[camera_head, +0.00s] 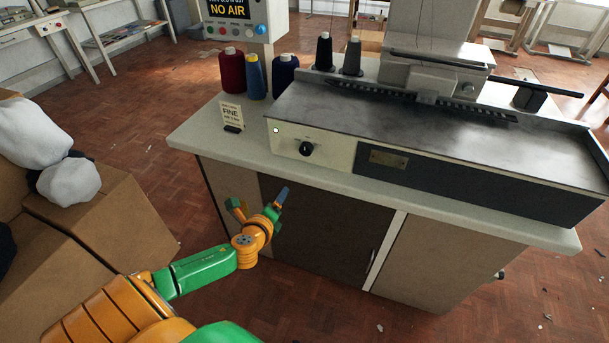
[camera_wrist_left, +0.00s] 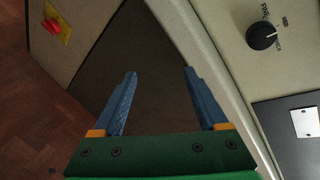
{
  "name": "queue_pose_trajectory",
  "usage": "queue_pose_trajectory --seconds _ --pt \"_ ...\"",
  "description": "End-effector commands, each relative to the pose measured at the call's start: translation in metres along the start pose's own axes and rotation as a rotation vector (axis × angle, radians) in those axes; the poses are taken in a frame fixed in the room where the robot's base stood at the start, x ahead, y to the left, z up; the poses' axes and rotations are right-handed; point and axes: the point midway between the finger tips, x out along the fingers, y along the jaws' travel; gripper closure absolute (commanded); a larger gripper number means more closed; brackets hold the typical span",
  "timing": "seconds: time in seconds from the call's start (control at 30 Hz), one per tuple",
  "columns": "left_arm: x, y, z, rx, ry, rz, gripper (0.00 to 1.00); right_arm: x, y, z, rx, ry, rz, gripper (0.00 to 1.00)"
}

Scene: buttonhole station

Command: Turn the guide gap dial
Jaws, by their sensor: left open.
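The guide gap dial is a round black knob (camera_head: 306,148) on the pale left end of the machine's front face. It also shows in the left wrist view (camera_wrist_left: 261,36) at the upper right, with a white pointer line and small lettering around it, including "FINE" and "MID". My left gripper (camera_head: 259,199) is in front of the cabinet, below and to the left of the dial. Its blue fingers (camera_wrist_left: 158,72) are spread with nothing between them, and they are apart from the dial. My right gripper is in neither view.
A small card reading "FINE" (camera_head: 232,117) stands on the worktop (camera_head: 195,133). Several thread cones, including a red one (camera_head: 232,72), stand behind it. A red knob on a yellow plate (camera_wrist_left: 50,27) shows in the left wrist view. A cardboard box (camera_head: 118,222) stands at left.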

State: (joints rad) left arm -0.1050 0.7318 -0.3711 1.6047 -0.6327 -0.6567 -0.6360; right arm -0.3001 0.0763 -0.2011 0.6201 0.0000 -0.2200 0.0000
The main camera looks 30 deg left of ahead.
Motion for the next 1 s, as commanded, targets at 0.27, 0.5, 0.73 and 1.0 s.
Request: queue_pose_trajectory --seconds 0.27,0.5,0.73,1.0 --pt "-0.019 -0.101 0.015 0.446 -0.209 -0.388 0.24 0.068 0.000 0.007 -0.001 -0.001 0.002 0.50" --pt "0.014 -0.126 0.025 0.455 -0.221 -0.397 0.24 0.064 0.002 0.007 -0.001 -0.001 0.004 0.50" --pt "0.037 -0.136 0.027 0.455 -0.216 -0.395 0.24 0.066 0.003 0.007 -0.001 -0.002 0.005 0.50" --pt "0.039 -0.137 0.026 0.454 -0.213 -0.395 0.24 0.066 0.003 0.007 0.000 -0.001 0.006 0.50"
